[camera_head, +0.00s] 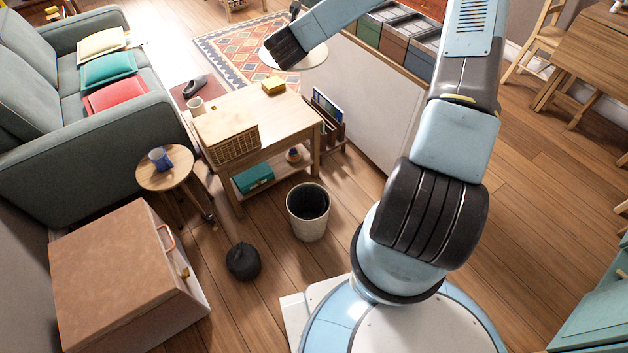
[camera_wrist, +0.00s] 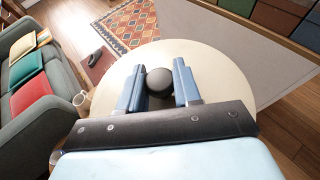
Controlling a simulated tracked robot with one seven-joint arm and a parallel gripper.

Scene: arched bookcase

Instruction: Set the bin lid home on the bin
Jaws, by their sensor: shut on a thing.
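The bin lid (camera_wrist: 210,65) is a pale cream disc with a dark round knob (camera_wrist: 160,82). My gripper (camera_wrist: 160,86) is shut on the knob, one finger on each side. In the head view the lid (camera_head: 312,57) is held up in the air, beyond the table and well away from the bin. My gripper hides part of it there. The bin is not visible in the wrist view.
The wooden table (camera_head: 268,121) carries a wicker basket (camera_head: 233,146), a yellow item and a mug. A low shelf unit with coloured boxes (camera_head: 396,42) stands to the right. A dark round object (camera_head: 243,261) lies on the floor by the bin. Floor right of the bin is clear.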

